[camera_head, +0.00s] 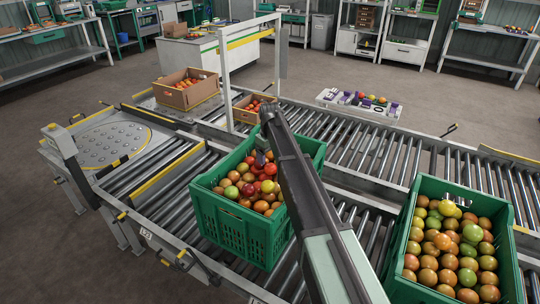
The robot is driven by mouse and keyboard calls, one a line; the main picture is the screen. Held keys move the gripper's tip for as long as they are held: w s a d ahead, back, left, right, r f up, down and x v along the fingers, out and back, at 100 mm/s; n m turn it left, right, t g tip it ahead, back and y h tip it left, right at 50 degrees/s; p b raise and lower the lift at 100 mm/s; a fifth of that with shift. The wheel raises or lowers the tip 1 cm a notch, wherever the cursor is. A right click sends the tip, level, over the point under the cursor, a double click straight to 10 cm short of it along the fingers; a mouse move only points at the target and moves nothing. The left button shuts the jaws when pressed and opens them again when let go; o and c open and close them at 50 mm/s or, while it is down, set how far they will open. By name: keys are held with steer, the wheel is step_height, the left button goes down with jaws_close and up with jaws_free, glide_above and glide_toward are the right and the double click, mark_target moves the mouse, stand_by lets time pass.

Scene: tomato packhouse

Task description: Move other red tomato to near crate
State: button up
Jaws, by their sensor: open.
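A green crate (232,233) on the near roller conveyor holds mixed tomatoes. Several red tomatoes (267,187) lie in its middle among orange and green ones. My gripper (262,160) points down over the back part of this crate, close above the red tomatoes. It is open, and its fingertips are small and dark here, so I cannot tell whether they touch a tomato. My arm hides the crate's right part. A second green crate (399,285) stands at the right, filled with orange and green tomatoes; I see no clearly red one in it.
A cardboard box (172,99) and a smaller one (237,116) with tomatoes stand on the far conveyor, beside a white frame (224,75). A white tray (340,106) of mixed items lies beyond it. Bare rollers lie between the green crates.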

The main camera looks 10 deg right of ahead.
mark_target(270, 164)
step_height(270, 164, up, 8)
steer(key=p, duration=0.6)
steer(key=s+m, duration=0.5)
steer(key=s, duration=3.1)
steer(key=shift+m, duration=0.4)
